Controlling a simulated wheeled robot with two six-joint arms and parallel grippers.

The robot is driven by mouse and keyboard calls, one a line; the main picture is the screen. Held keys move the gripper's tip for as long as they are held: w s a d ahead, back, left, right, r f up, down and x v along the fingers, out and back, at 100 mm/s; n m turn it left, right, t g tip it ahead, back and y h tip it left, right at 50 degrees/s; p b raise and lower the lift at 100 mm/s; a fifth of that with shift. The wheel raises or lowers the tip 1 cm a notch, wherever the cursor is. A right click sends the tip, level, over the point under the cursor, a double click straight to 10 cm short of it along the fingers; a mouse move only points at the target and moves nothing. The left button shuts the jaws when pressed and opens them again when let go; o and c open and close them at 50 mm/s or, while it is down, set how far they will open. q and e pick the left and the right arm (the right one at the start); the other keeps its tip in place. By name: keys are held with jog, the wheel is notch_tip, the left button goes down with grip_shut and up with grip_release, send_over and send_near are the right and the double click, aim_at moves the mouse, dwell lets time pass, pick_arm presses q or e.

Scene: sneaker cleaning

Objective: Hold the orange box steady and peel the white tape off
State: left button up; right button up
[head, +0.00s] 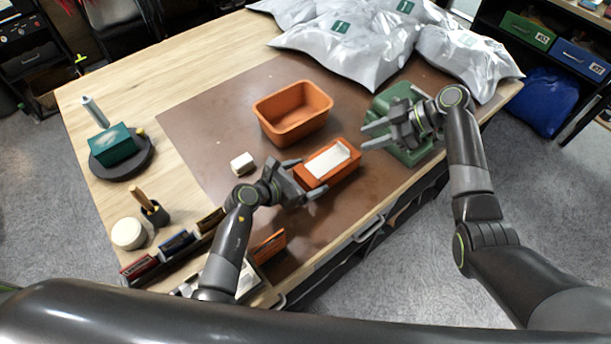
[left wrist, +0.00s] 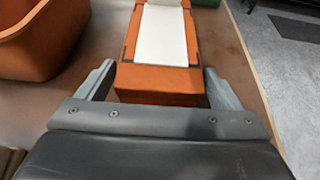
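The orange box (head: 313,178) lies on the brown mat, with a strip of white tape (head: 325,160) along its top. The tape's far right end looks slightly raised. The box (left wrist: 160,82) and tape (left wrist: 162,38) also show in the left wrist view. My left gripper (head: 304,180) is open, its fingers on either side of the box's near end; narrow gaps show between fingers and box in the left wrist view. My right gripper (head: 370,135) is open and empty, its fingers pointing left, just beyond the tape's far right end.
An empty orange bin (head: 292,128) stands behind the box, and a small white block (head: 242,163) lies to the left. A green container (head: 415,155) is under my right gripper. Silver bags (head: 350,50) fill the back. The table's front edge is close to the box.

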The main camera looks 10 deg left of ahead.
pick_arm(q)
jog(key=c, duration=0.7)
jog(key=shift+c, duration=0.5)
pick_arm(e)
jog(key=shift+c, duration=0.6)
jog(key=shift+w+a+m+h, duration=0.3)
jog(key=shift+a+m+h, duration=0.1)
jog(key=shift+a+h, duration=0.2)
jog(key=shift+c, duration=0.2)
notch_tip(320, 180, up, 4)
jog(key=m+h, duration=0.7)
jog(key=h, duration=0.1)
send_over(344, 146)
jog(key=m+h, duration=0.1)
notch_tip(344, 146, down, 11)
jog(key=shift+w+f, duration=0.1)
jog(key=shift+f, duration=0.05)
